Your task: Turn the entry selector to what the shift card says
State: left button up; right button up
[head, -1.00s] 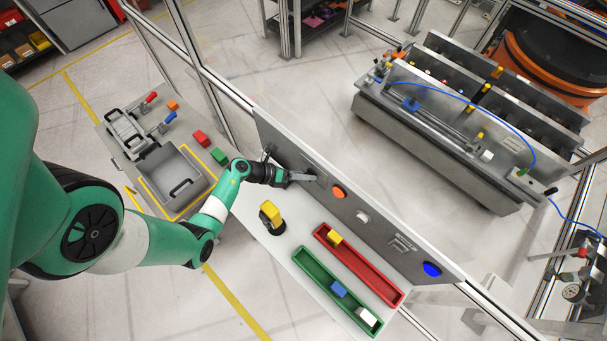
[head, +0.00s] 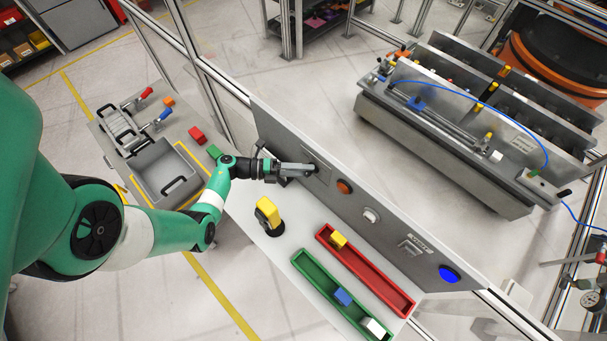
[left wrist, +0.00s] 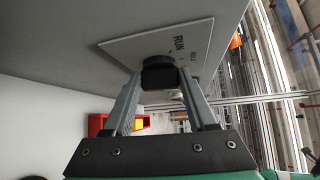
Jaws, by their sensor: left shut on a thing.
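The entry selector is a black knob (left wrist: 158,74) on a pale plate (left wrist: 118,48) set in the grey panel (head: 385,228). The plate reads RUN near the knob; a second word beside it is too small to read. My left gripper (head: 311,169) is at the panel's left part, with its fingers on either side of the knob. In the left wrist view the gripper (left wrist: 158,92) is shut on the knob. In the head view the gripper hides the knob. I cannot make out a shift card. My right gripper is not in view.
Right of the gripper the panel carries an orange button (head: 344,187), a white button (head: 371,215) and a blue button (head: 449,274). Below are a red tray (head: 393,292), a green tray (head: 318,281) and a yellow-topped item (head: 267,211). A grey bin (head: 161,160) stands left.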

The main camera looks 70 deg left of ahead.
pick_arm(q)
jog(key=shift+f+n+t+h+b, duration=0.15)
jog(key=shift+n+t+h+b, duration=0.15)
jog(key=shift+n+t+b, duration=0.65)
jog(key=shift+m, duration=0.25)
jog(key=o, duration=1.4)
jog(key=shift+c, duration=0.2)
jog(key=b+v, duration=0.2)
jog(key=v, duration=0.9)
jog(key=shift+s, duration=0.3)
